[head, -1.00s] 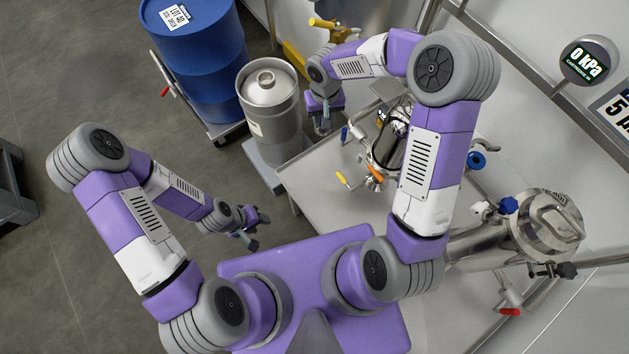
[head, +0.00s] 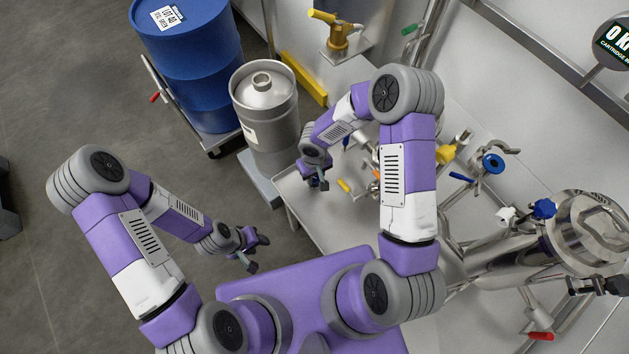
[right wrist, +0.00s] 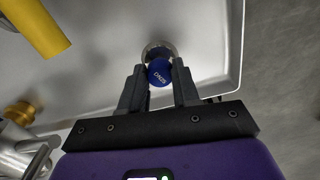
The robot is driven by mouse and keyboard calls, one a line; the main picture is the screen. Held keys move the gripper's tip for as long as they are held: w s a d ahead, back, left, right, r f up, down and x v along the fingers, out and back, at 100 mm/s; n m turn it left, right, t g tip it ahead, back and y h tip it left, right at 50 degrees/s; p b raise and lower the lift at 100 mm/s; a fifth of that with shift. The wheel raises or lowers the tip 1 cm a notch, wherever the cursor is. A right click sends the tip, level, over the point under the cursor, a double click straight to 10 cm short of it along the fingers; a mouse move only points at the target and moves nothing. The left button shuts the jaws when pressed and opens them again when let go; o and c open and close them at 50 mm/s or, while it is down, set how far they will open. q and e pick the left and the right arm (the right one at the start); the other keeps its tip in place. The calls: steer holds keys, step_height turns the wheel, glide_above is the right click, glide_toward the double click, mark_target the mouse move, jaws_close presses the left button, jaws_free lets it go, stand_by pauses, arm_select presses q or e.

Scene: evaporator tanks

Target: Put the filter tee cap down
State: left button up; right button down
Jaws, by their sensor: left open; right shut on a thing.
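The filter tee cap (right wrist: 160,72) shows in the right wrist view as a round blue knob marked DN25 with a metal disc behind it. My right gripper (right wrist: 159,84) is shut on it, with a finger on each side. In the head view my right gripper (head: 318,184) is at the left corner of the steel table (head: 298,205), and the cap is too small to make out there. In the wrist view the cap is in front of the pale tabletop; I cannot tell whether it touches it. My left gripper (head: 252,250) is open and empty over the floor, left of the table.
A grey metal keg (head: 268,110) and a blue drum (head: 190,65) stand beyond the table's left side. A yellow-handled part (right wrist: 35,25) is at the upper left in the wrist view. Steel piping and a tank (head: 590,230) are at the right.

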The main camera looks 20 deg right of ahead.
mark_target(314, 178)
step_height(314, 178, down, 3)
steer(key=shift+f+b, duration=0.15)
steer(key=shift+b, duration=0.4)
steer(key=shift+f, duration=0.15)
steer(key=c, duration=0.8)
jaws_free()
steer(key=shift+r, duration=0.2)
